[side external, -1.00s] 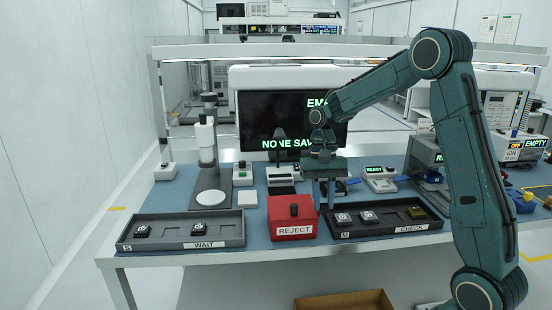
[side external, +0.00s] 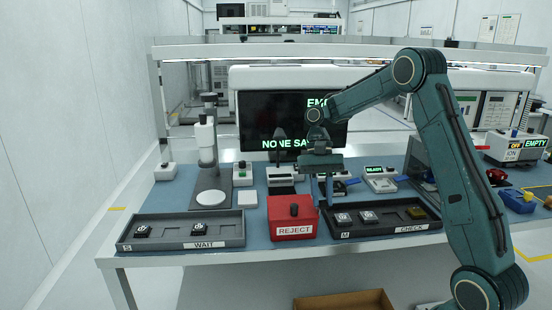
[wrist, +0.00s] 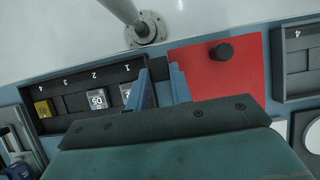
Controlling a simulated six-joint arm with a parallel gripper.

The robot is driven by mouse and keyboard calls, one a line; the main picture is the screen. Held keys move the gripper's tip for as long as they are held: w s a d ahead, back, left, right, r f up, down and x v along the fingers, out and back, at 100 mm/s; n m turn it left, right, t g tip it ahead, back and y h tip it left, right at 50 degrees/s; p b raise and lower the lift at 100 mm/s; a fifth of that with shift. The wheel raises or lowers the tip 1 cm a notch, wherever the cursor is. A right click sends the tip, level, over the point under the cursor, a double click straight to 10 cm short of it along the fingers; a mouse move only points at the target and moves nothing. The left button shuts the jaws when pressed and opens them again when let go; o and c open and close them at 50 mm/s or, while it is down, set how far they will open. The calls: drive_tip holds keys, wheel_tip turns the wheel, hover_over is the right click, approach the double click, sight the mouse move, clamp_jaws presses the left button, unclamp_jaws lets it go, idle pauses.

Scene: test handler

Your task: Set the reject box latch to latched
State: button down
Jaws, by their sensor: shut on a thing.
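The red reject box (side external: 292,230) stands at the bench front with a REJECT label and a dark knob (side external: 294,210) on top. In the wrist view, the box (wrist: 205,75) is right of my fingers. My gripper (side external: 323,203) points down at the box's right side, beside the CHECK tray (side external: 390,232). In the wrist view, my gripper (wrist: 160,72) has its two blue fingers between the box and the tray. It is shut on a small part at the box's side, which I take to be the latch.
The CHECK tray holds several parts close to my fingers. The WAIT tray (side external: 180,243) lies left of the box. A microscope-like stand (side external: 207,150) and a dark screen (side external: 290,122) stand behind. A cardboard box (side external: 345,301) is below the bench front.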

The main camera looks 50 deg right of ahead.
drive_tip(key=shift+w, duration=0.1)
drive_tip(key=c, duration=1.2)
unclamp_jaws()
drive_tip(key=shift+c, duration=0.2)
drive_tip(key=shift+s+a+t, duration=0.25)
drive_tip(key=shift+a+t, duration=0.05)
drive_tip(key=shift+a, duration=0.05)
drive_tip(key=shift+s+a+h, duration=0.1)
drive_tip(key=shift+s+h, duration=0.05)
drive_tip(key=shift+h, duration=0.35)
wheel_tip(320, 180, up, 13)
drive_tip(key=s+a+t+h, duration=0.2)
drive_tip(key=t+h, duration=0.1)
drive_tip(key=s+a+f+n+t, duration=0.1)
drive_tip(key=s+a+n+t, duration=0.2)
drive_tip(key=s, duration=0.5)
drive_tip(key=s+a+n+t, duration=0.2)
drive_tip(key=s+a+n, duration=0.4)
drive_tip(key=s, duration=0.3)
drive_tip(key=shift+a+f+t, duration=0.4)
